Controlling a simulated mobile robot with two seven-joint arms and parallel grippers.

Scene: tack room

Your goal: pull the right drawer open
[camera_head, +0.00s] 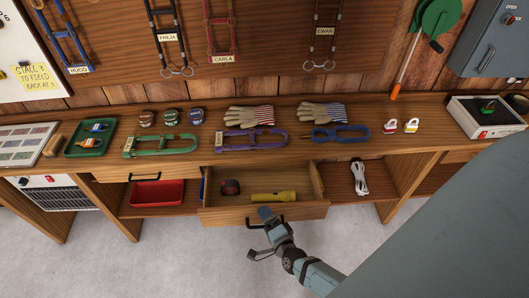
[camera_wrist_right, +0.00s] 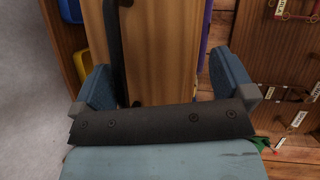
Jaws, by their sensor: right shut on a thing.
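The right drawer (camera_head: 222,216) under the bench stands pulled out in the head view, its inside showing. A yellow flashlight (camera_head: 272,197) and a dark round roll (camera_head: 230,187) lie in it. Its dark bar handle (camera_head: 283,219) is on the front face and is partly hidden by my right gripper (camera_head: 266,213). In the right wrist view the handle (camera_wrist_right: 117,50) runs upright beside one finger of my right gripper (camera_wrist_right: 166,80), before the wooden drawer front (camera_wrist_right: 160,40). My left gripper is not in view.
The left drawer (camera_head: 143,175) looks closed, above a red bin (camera_head: 157,193). The bench top (camera_head: 90,165) holds halters, gloves (camera_head: 248,115), tins and a green tray (camera_head: 91,138). A white cable (camera_head: 359,178) lies on the shelf right of the drawer. Floor (camera_head: 170,260) before the drawer is clear.

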